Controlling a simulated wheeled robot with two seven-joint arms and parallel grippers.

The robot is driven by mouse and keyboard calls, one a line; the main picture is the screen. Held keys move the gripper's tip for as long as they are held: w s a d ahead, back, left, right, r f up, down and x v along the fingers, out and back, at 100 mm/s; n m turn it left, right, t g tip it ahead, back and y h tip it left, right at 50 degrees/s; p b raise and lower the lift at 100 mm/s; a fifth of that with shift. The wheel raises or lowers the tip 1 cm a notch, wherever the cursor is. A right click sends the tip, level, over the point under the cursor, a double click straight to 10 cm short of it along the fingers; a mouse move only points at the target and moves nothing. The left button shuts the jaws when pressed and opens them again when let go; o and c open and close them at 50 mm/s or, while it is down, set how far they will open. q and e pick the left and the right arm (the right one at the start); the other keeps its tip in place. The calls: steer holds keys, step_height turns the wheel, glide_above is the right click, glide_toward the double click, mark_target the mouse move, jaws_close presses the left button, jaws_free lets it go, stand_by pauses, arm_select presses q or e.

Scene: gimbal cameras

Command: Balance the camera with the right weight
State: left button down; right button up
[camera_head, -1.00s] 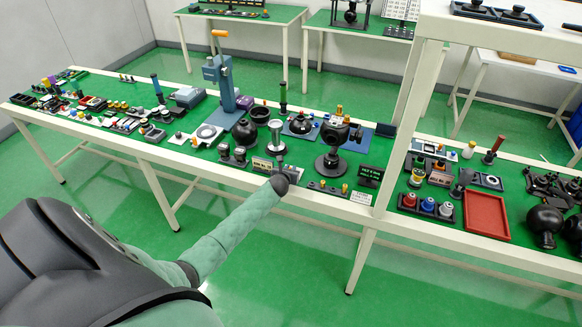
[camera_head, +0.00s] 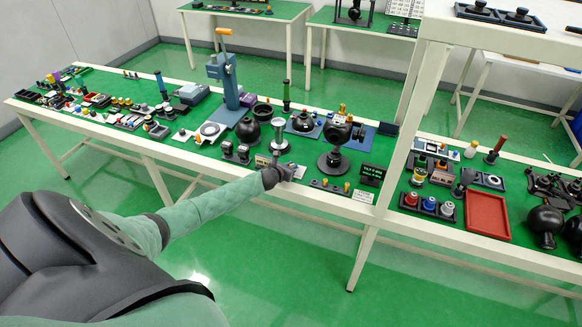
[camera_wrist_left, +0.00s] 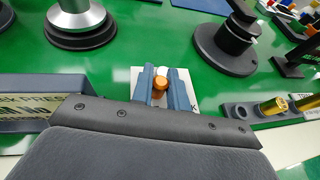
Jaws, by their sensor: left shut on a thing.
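The camera (camera_head: 338,135) is a black round body on a black stand, with a brass piece (camera_head: 342,108) on top. The stand's round black base (camera_wrist_left: 225,55) shows in the left wrist view. My left gripper (camera_head: 290,171) is low over the table, left of the stand. In the left wrist view its blue-grey fingers (camera_wrist_left: 160,86) are shut on a small copper-coloured weight (camera_wrist_left: 160,86). A dark weight rack (camera_head: 328,186) lies at the front edge, right of my gripper. Gold weights (camera_wrist_left: 272,106) sit in it. My right gripper is not in view.
A small black display (camera_head: 372,174) stands right of the rack. A silver cone-shaped stand (camera_head: 278,140) is behind my gripper. A grey-blue labelled block (camera_wrist_left: 40,105) lies left of the fingers. A red tray (camera_head: 488,215) is farther right, beyond a white post.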

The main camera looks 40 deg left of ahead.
arm_select(q)
steer(key=shift+r, duration=0.1)
steer(key=c, duration=1.4)
jaws_free()
steer(key=shift+s, duration=0.1)
steer(key=shift+s, duration=0.2)
steer(key=b+v, duration=0.2)
steer(key=v, duration=0.3)
steer(key=shift+s, duration=0.1)
steer(key=shift+b+v, duration=0.35)
steer(key=shift+v, duration=0.5)
steer(key=shift+r, duration=0.15)
